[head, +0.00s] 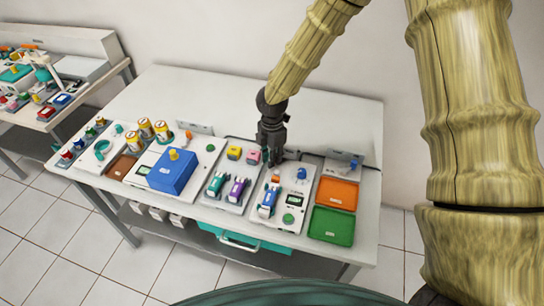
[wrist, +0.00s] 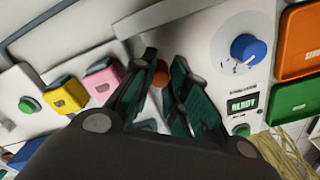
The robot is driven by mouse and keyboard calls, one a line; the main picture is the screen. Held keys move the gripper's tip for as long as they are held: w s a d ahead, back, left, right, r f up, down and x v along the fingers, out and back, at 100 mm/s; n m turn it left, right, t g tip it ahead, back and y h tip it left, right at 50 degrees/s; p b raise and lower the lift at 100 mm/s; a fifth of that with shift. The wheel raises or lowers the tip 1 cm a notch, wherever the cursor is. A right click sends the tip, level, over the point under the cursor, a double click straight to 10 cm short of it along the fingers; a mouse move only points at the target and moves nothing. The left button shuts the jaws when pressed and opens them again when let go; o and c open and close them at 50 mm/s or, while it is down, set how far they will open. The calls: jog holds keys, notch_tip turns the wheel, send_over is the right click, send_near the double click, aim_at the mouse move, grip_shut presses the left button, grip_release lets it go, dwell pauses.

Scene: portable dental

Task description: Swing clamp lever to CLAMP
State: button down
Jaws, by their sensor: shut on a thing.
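My gripper (head: 271,156) reaches down over the white panel (head: 297,188) at the right part of the bench. In the wrist view my gripper (wrist: 168,68) has its dark green-lined fingers close around a small orange piece (wrist: 160,76), which looks like the clamp lever's end. The fingers hide most of the lever, and I cannot read a CLAMP mark. The same panel bears a blue knob (wrist: 249,48) and a display reading READY (wrist: 243,104), both right of the fingers. A blue-and-grey device (head: 267,201) sits on the panel's front left in the head view.
Yellow (wrist: 65,93) and pink (wrist: 104,80) blocks stand left of my gripper. An orange tray (head: 337,193) and a green tray (head: 331,226) lie to the right. A blue box (head: 172,172) stands farther left. The bench's back strip is mostly clear.

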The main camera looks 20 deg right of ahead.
jog(key=shift+d, duration=0.1)
jog(key=m, duration=0.1)
jog(key=d+m, duration=0.1)
jog(key=m, duration=0.1)
jog(key=shift+p, duration=0.3)
jog(key=m, duration=0.1)
jog(key=d+m, duration=0.1)
jog(key=m, duration=0.1)
jog(key=shift+s+m, duration=0.2)
jog(key=shift+m, duration=0.1)
jog(key=m, duration=0.2)
jog(key=s+d+m+p, duration=0.1)
jog(key=m, duration=0.1)
jog(key=shift+d, duration=0.1)
jog(key=shift+s+d+m, duration=0.15)
jog(key=shift+s+m, duration=0.05)
jog(key=shift+m, duration=0.65)
jog(key=shift+s+d+m, duration=0.15)
jog(key=shift+s+m, duration=0.05)
jog(key=shift+m, duration=0.65)
jog(key=c, duration=1.3)
grip_release()
jog(key=shift+s, duration=0.1)
jog(key=shift+c, duration=0.2)
